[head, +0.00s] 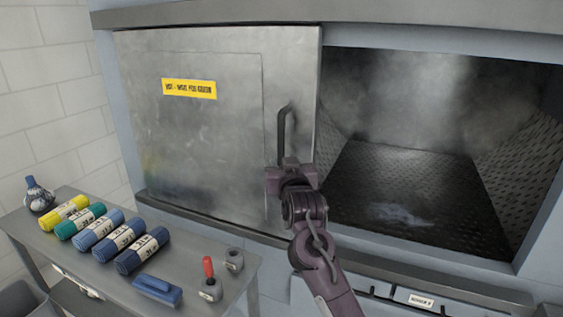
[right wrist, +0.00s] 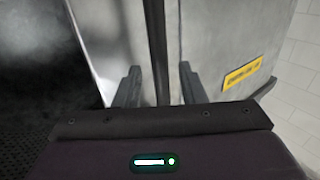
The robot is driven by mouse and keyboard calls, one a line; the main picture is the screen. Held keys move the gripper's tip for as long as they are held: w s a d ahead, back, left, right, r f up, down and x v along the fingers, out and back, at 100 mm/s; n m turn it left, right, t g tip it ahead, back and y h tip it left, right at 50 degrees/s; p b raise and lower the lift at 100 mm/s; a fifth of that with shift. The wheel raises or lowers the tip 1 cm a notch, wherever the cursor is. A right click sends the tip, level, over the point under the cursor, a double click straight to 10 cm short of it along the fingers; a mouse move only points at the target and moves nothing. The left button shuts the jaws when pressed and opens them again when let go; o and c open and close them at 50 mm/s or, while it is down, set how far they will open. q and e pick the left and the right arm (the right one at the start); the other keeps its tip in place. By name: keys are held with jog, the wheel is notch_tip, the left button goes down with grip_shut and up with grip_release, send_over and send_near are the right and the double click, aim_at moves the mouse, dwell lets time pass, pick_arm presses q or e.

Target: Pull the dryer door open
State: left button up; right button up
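The dryer door (head: 205,125) is a worn grey metal panel with a yellow label, standing at the left of the dryer front. The right part of the dryer opening (head: 410,190) is uncovered. The dark bar handle (head: 283,128) is near the door's right edge. My right gripper (head: 289,163) is at the lower end of the handle. In the right wrist view the handle (right wrist: 156,45) passes between the two fingers (right wrist: 161,84), with a gap visible on its right side, so the gripper looks open around it. My left gripper is out of view.
A metal side table (head: 210,255) at the lower left holds several rolled cloths, a blue brush-like block (head: 157,289) and small pots. Hazy steam hangs in the dryer over the perforated floor. A ledge (head: 430,265) runs below the opening.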

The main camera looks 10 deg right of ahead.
jog(key=shift+s+b, duration=0.55)
jog(key=shift+s, duration=1.65)
jog(key=s+d+f+n+g, duration=0.1)
jog(key=s+f+g, duration=0.15)
jog(key=f, duration=1.75)
jog(key=s+d+f+n+g, duration=0.1)
jog(key=f+g, duration=0.3)
jog(key=f, duration=1.6)
jog(key=s+d+f+g, duration=0.1)
jog(key=s+f+g, duration=0.1)
jog(key=s+f, duration=0.7)
jog(key=s+d+f+g, duration=0.2)
jog(key=s+f, duration=0.4)
jog(key=f, duration=0.5)
jog(key=s+d+f+g, duration=0.1)
jog(key=s+f, duration=0.5)
jog(key=s, duration=0.7)
jog(key=s+d+f+g, duration=0.2)
jog(key=s+f, duration=0.4)
jog(key=s, duration=0.7)
jog(key=s+d+f+g, duration=0.1)
jog(key=s+f+g, duration=0.2)
jog(key=s, duration=1)
notch_tip(320, 180, down, 4)
jog(key=shift+s+d+r, duration=0.1)
jog(key=shift+s+d, duration=0.05)
jog(key=shift+d, duration=0.15)
